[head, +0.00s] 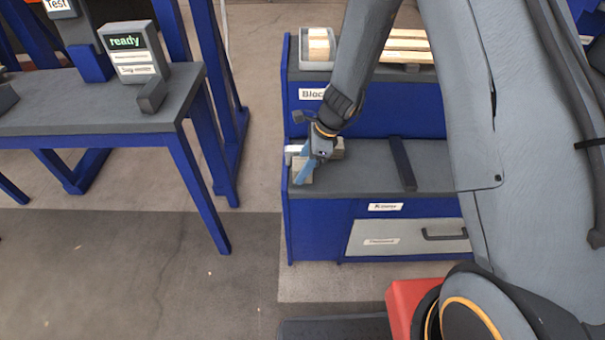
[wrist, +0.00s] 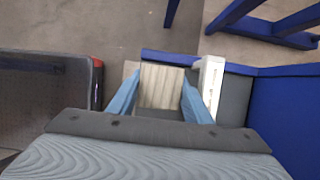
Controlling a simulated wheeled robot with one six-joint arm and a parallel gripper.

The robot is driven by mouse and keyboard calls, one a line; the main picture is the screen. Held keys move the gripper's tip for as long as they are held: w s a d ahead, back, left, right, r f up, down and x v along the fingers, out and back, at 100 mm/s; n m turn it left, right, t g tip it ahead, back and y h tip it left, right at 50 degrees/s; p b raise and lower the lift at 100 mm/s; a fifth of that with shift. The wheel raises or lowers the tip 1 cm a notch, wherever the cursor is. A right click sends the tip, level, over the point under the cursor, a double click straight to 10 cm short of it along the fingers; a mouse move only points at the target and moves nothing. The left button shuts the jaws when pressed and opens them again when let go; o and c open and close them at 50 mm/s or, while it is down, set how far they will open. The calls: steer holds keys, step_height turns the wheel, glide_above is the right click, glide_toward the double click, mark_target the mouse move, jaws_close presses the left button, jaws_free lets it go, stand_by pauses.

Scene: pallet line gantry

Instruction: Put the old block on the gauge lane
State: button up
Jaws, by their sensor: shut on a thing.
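My gripper (head: 308,172) is low over the left end of the grey lower shelf of the blue rack. Its blue fingers (wrist: 160,100) are shut on a dull, pale, ribbed block, apparently the old block (wrist: 160,86), in the wrist view. In the head view the fingers partly hide this block (head: 299,174). I cannot tell whether it touches the shelf. A white bar (wrist: 210,80) stands just right of the right finger in the wrist view. No label in view reads as the gauge lane.
A dark strip (head: 402,163) crosses the lower shelf (head: 436,172). A drawer (head: 400,238) is below. The upper tier holds a grey bin with a lighter block (head: 318,45) and wooden slats (head: 408,45). A grey table (head: 100,105) with a "ready" display (head: 133,50) stands left.

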steer(key=shift+f, duration=1.4)
steer(key=shift+f, duration=0.1)
steer(key=o, duration=1.1)
steer(key=v, duration=1.2)
steer(key=s+d+r+n+h, duration=0.1)
steer(key=s+d+r+n, duration=0.4)
steer(key=s+d, duration=0.1)
steer(key=s+d+r+n+h, duration=0.2)
steer(key=s+d+r+n, duration=0.3)
steer(key=s, duration=0.4)
steer(key=s+d+r+n+h, duration=0.1)
steer(key=s+d+r+n, duration=0.4)
steer(key=s+d+n, duration=0.1)
steer(key=shift+s+d+p, duration=0.35)
steer(key=shift+s+d, duration=0.4)
steer(key=shift+d, duration=0.35)
